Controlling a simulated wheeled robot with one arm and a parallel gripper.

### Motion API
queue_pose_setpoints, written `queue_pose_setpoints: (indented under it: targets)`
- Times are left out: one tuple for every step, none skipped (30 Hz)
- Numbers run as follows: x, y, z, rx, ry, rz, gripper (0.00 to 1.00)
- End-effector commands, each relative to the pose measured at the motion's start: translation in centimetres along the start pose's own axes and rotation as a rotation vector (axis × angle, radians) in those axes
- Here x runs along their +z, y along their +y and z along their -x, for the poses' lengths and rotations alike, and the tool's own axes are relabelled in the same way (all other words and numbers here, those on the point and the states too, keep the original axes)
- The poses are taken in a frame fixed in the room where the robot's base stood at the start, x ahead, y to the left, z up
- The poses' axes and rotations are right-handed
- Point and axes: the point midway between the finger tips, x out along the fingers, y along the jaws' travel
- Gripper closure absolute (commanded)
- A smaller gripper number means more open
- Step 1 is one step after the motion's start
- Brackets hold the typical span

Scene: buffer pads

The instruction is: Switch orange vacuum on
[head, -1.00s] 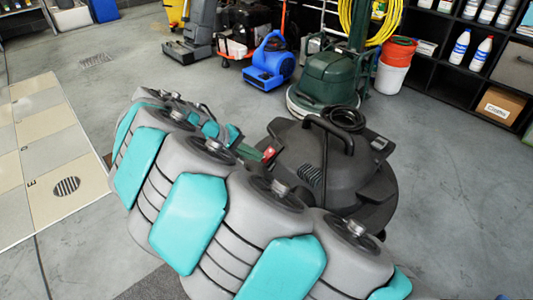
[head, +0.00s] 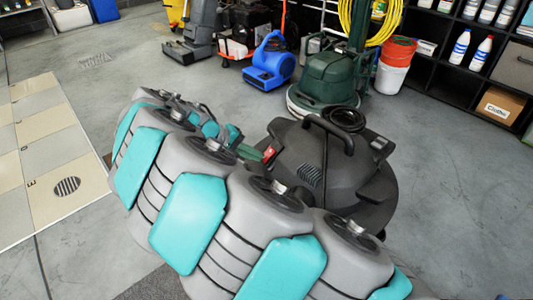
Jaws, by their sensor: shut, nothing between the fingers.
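A round machine with a dark grey domed lid (head: 345,180), a black carry handle and a side vent stands right of my arm; I take it for the vacuum. No orange shows on it, and its lower front is hidden behind my arm. A small red part (head: 269,153) with a dark green piece beside it sits at the lid's left edge and looks like a switch. My gripper (head: 233,134) is at the far end of my curled arm, just left of the red part. It is shut and empty, and partly hidden. I cannot tell whether it touches the red part.
A dark green floor machine (head: 330,78) with a black cord stands close behind the lid. A blue blower (head: 268,62) and a red and white bucket pair (head: 395,65) are farther back. Black shelves (head: 470,65) stand at right. Floor is clear at left and right.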

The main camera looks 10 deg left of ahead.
Motion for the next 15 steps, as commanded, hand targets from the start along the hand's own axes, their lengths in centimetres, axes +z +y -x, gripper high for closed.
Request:
queue_pose_setpoints:
  targets:
    - [0.00, 0.00, -0.03, 0.000, 0.000, 0.000, 1.00]
    - [0.00, -0.01, -0.05, 0.000, 0.000, 0.000, 1.00]
    - [0.00, -0.01, -0.09, 0.000, 0.000, 0.000, 1.00]
    - [0.01, -0.01, -0.13, 0.000, 0.000, 0.000, 1.00]
    - [0.01, -0.01, -0.18, 0.000, -0.001, 0.000, 1.00]
    - [0.02, -0.01, -0.25, 0.000, -0.001, 0.000, 1.00]
    - [0.01, -0.01, -0.31, 0.000, -0.001, 0.000, 1.00]
    - [0.02, -0.01, -0.37, 0.000, -0.001, 0.000, 1.00]
    - [0.02, -0.01, -0.44, 0.000, -0.001, 0.000, 1.00]
    - [0.02, -0.01, -0.50, 0.000, -0.001, 0.000, 1.00]
    - [0.02, -0.01, -0.55, 0.000, -0.001, 0.000, 1.00]
    - [0.02, -0.01, -0.63, 0.000, -0.001, 0.000, 1.00]
    - [0.02, -0.01, -0.68, 0.000, -0.001, 0.000, 1.00]
    - [0.02, -0.01, -0.74, 0.000, -0.001, 0.000, 1.00]
    - [0.02, -0.01, -0.81, 0.000, -0.001, 0.000, 1.00]
